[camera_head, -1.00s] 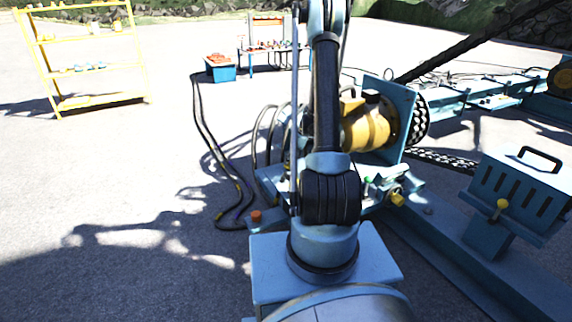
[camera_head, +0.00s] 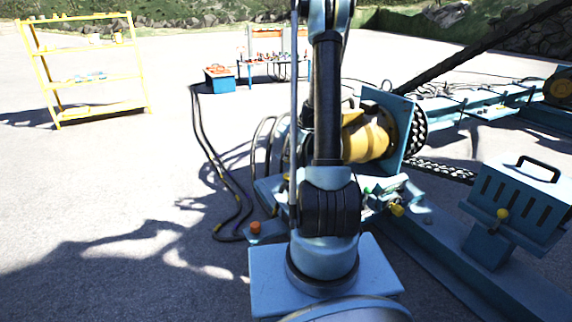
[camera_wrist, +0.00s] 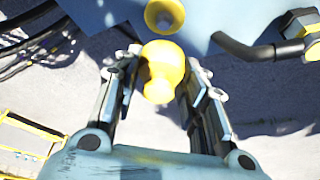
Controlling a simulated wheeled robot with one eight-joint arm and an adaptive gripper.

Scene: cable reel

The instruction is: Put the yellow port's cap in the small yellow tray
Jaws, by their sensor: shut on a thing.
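In the wrist view my gripper (camera_wrist: 165,66) is closed around a rounded yellow cap (camera_wrist: 164,74), held between the fingertips. Just beyond the cap, a round yellow port (camera_wrist: 163,14) with a dark centre sits on a blue surface. A narrow gap seems to lie between cap and port, but I cannot tell for sure if they are apart. I cannot identify the small yellow tray in either view.
A blue machine carries a yellow drum (camera_head: 367,137). A slotted blue box (camera_head: 513,197) stands at right. A yellow shelf (camera_head: 92,72) and a blue bin (camera_head: 220,79) stand farther off. Black cables (camera_head: 214,165) lie left of the machine. The ground at left is open.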

